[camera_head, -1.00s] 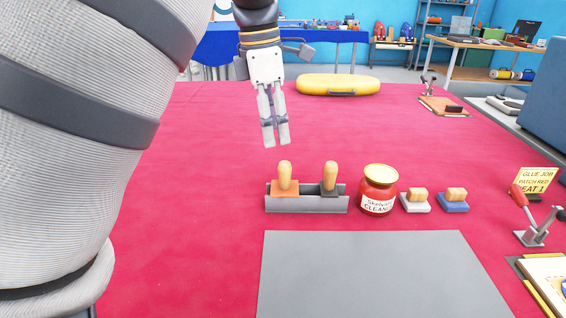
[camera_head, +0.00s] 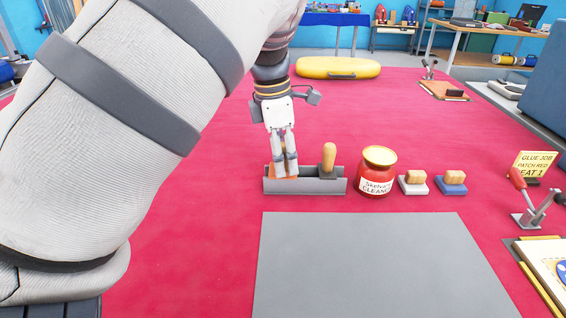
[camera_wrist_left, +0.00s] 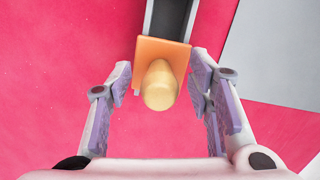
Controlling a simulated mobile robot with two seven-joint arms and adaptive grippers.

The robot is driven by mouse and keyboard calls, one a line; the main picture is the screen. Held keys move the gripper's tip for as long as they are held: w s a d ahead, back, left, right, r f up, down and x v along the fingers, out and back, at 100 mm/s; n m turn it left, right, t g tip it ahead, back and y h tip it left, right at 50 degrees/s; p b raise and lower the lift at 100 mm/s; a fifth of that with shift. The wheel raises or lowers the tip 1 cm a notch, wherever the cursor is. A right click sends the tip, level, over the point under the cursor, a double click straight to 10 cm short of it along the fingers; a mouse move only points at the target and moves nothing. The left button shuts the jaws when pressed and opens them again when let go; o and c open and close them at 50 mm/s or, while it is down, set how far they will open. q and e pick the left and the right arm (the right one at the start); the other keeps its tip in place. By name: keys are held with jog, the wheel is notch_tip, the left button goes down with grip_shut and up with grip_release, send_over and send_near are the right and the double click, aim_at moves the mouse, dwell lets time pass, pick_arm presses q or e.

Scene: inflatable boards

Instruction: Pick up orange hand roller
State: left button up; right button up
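The orange hand roller (camera_wrist_left: 160,85) has an orange base and a pale wooden handle pointing up toward the left wrist camera. It stands in the left end of the grey holder (camera_head: 305,187). In the head view only a bit of its orange base (camera_head: 279,171) shows, as my left gripper covers the handle. My left gripper (camera_head: 285,174) points down over it. In the left wrist view the fingers (camera_wrist_left: 160,90) are open, one on each side of the handle, with gaps to both. My right gripper is not in view.
A dark roller with a wooden handle (camera_head: 329,160) stands in the holder's right end. A red cleaner jar (camera_head: 376,172) and two wooden-handled blocks (camera_head: 413,183) are to the right. A grey mat (camera_head: 370,262) lies in front. The red surface left of the holder is clear.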

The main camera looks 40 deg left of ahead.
pick_arm(q)
grip_shut()
notch_tip(320, 180, up, 10)
jog(key=c, duration=0.6)
grip_release()
grip_shut()
